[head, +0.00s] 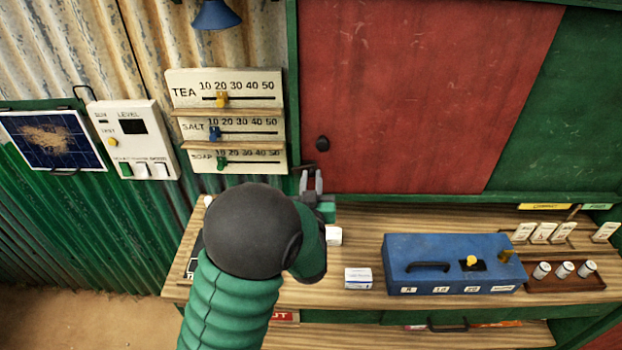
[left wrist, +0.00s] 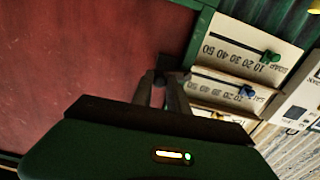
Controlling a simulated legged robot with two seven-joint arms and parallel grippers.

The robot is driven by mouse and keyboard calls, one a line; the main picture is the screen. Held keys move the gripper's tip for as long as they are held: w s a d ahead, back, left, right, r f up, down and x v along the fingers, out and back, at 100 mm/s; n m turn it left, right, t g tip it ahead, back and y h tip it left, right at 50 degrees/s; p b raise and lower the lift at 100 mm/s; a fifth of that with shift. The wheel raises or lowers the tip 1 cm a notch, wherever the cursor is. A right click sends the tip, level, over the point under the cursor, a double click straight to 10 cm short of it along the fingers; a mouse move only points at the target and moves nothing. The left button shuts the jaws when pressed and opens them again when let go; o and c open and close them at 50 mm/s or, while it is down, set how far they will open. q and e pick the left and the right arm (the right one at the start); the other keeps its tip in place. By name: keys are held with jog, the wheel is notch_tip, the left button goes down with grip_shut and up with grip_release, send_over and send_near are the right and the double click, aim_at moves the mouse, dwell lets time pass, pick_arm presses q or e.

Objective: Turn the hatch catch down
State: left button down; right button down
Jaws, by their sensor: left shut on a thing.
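The red hatch panel (head: 430,90) fills the upper middle of the head view, with a dark round knob (head: 322,143) near its lower left corner. The hatch catch (head: 306,169) is a small dark piece by the green frame at that corner, mostly hidden by my fingers. My left gripper (head: 312,183) is at the catch and shut on it. In the left wrist view the fingertips (left wrist: 161,82) meet the dark catch (left wrist: 172,76) beside the red panel. How far the catch is turned cannot be told. My right gripper is not in view.
A price board with sliders (head: 228,120) hangs left of the hatch, beside a white level box (head: 134,140). On the wooden counter (head: 345,215) are a blue box (head: 450,263), a small white carton (head: 358,278) and a tray of small jars (head: 563,270).

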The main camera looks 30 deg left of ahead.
pick_arm(q)
jog(key=m, duration=0.1)
jog(key=f+m, duration=0.1)
jog(key=m, duration=0.1)
jog(key=shift+d+f, duration=0.15)
jog(key=shift+f, duration=0.1)
jog(key=c, duration=1.3)
grip_release()
jog(key=shift+s, duration=0.1)
jog(key=shift+c, duration=0.2)
jog(key=shift+o, duration=0.2)
jog(key=shift+d+r, duration=0.1)
jog(key=shift+r, duration=0.05)
